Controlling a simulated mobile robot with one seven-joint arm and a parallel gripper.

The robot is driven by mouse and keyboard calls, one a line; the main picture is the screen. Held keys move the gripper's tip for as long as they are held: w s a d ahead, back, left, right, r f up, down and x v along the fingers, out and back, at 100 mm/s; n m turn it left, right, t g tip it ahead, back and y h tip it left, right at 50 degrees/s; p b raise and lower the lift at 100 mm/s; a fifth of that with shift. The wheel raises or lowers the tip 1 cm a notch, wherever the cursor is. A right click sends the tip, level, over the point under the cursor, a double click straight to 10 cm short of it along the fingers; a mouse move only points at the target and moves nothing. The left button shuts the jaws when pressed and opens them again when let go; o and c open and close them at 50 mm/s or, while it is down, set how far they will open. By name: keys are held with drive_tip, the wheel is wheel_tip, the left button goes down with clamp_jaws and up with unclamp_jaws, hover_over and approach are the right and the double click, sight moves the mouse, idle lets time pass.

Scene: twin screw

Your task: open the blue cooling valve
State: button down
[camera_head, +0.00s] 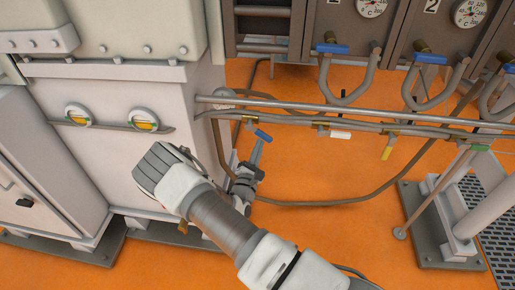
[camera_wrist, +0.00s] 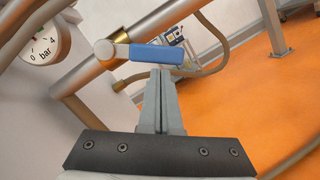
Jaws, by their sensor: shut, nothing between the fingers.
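The blue valve handle (camera_head: 263,135) sits on the pipe in the middle of the head view, slanting down and right from its pivot. In the wrist view the blue handle (camera_wrist: 157,55) extends right from a grey pivot, at an angle to the pipe. My gripper (camera_head: 260,142) is shut and empty, with its fingertips right at the handle. In the wrist view the shut fingertips (camera_wrist: 160,72) are just below the middle of the handle's near edge. They touch it or nearly do; I cannot tell which.
Along the same pipes (camera_head: 320,118) are a white handle (camera_head: 340,136) and a yellow handle (camera_head: 387,153). More blue handles (camera_head: 332,48) sit on the back panel. A pressure gauge (camera_wrist: 45,42) is at upper left in the wrist view. The orange floor (camera_head: 310,175) is mostly open.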

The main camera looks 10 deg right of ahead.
sight(269, 140)
drive_tip(key=shift+s+d+r+n+p, duration=0.15)
drive_tip(key=shift+d+r+n+p, duration=0.2)
drive_tip(key=shift+n+p, duration=0.4)
drive_tip(key=n+p, duration=0.1)
drive_tip(key=d+r+n+p, duration=0.1)
drive_tip(key=n+t+y, duration=0.1)
drive_tip(key=shift+s+d+r+n+p, duration=0.15)
drive_tip(key=shift+s+r+n+p, duration=0.1)
drive_tip(key=shift+p, duration=0.15)
drive_tip(key=shift+s+d+r+n+t+y+p, duration=0.1)
drive_tip(key=shift+d+r+n+y+p, duration=0.15)
drive_tip(key=shift+n+p, duration=0.4)
drive_tip(key=shift+d+r+n+t+y+p, duration=0.15)
drive_tip(key=shift+n+p, duration=0.25)
drive_tip(key=shift+n, duration=0.4)
drive_tip(key=shift+s+d+r+n+t+y+p, duration=0.15)
drive_tip(key=shift+r+n+y+p, duration=0.15)
drive_tip(key=shift+n+p, duration=0.35)
drive_tip(key=shift+w, duration=0.1)
